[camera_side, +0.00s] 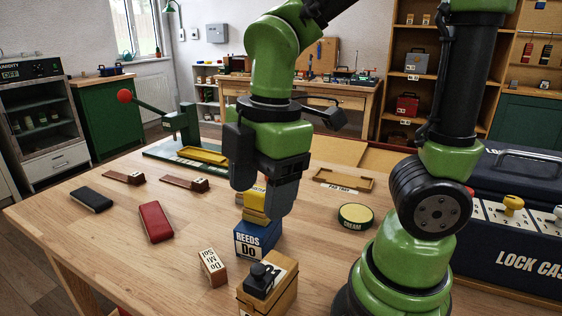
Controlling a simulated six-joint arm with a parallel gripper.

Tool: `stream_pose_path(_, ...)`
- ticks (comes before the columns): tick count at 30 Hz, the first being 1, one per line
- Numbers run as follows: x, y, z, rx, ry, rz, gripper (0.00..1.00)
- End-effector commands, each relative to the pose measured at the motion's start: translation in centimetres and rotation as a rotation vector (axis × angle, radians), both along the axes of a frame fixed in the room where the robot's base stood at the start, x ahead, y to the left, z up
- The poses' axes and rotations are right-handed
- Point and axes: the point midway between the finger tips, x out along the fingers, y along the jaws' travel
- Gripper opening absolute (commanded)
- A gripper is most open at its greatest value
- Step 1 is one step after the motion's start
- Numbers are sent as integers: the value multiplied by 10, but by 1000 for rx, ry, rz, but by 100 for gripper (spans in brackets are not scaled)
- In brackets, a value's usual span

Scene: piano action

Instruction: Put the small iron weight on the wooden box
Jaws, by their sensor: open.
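A small black weight (262,275) with a knob on top sits on a wooden box (282,289) at the bottom of the view, close to the front of the bench. My gripper (260,202) points down farther back, over a blue box (257,242) marked "REEDS Do". It is open, with its fingers either side of a yellow block (255,212) on or just above the blue box. I cannot tell whether the fingers touch the block. My gripper is apart from the black weight.
A small labelled wooden block (212,268) stands left of the wooden box. A red case (156,222) and a black case (91,199) lie at left. The left front of the bench is clear.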

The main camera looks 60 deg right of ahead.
Motion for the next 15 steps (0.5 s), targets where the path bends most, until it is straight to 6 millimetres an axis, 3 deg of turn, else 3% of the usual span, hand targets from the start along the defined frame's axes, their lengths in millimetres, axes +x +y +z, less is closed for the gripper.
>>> stream_pose_path(3,-11,-12,27,142,-114,-448,63)
stream_pose_path(9,-31,-25,56,445,-217,-1118,63)
stream_pose_path(15,-42,-29,66,627,-236,-1420,63)
